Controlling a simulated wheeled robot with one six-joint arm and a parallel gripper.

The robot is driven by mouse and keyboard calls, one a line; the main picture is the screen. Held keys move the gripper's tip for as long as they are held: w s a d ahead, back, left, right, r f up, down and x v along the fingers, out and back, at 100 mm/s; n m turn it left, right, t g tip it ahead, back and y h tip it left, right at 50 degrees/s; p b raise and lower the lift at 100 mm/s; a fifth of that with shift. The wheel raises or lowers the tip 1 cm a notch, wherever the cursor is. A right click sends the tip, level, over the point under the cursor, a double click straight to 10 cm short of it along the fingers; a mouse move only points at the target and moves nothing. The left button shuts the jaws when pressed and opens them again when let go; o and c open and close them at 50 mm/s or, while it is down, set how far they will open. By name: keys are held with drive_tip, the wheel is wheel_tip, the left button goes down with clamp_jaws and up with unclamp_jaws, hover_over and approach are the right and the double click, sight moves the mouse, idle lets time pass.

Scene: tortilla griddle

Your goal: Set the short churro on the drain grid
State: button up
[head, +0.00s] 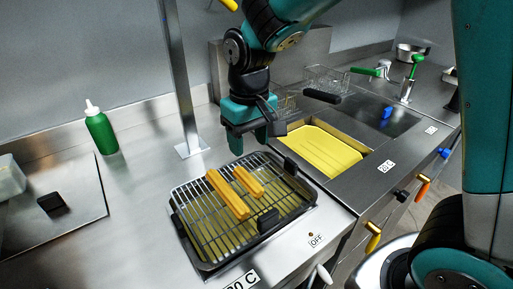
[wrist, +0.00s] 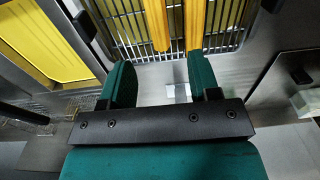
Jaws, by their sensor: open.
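Two orange-yellow churros lie side by side on the drain grid (head: 193,204), which is a wire rack over a dark tray. The short churro (head: 247,181) is on the right and the longer churro (head: 226,194) is on the left. My gripper (head: 252,144) is open and empty, above the back edge of the rack. In the wrist view, my gripper (wrist: 160,80) has its two green fingers apart, with the ends of the short churro (wrist: 157,22) and the longer churro (wrist: 195,22) beyond them over the grid bars (wrist: 226,20).
A fryer with yellow oil (head: 325,150) is to the right of the rack, with wire baskets (head: 327,80) behind it. A metal post (head: 182,80) rises behind the rack. A green bottle (head: 101,130) stands at left.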

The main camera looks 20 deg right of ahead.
drive_tip(key=s+a+r+n+y, duration=0.1)
drive_tip(key=s+r+n+y, duration=0.1)
drive_tip(key=s, duration=0.7)
drive_tip(key=s+a+r+n+y, duration=0.2)
drive_tip(key=s+r, duration=0.2)
drive_tip(key=s, duration=0.5)
drive_tip(key=shift+s+n, duration=0.25)
drive_tip(key=shift+n, duration=0.15)
drive_tip(key=shift+a, duration=0.1)
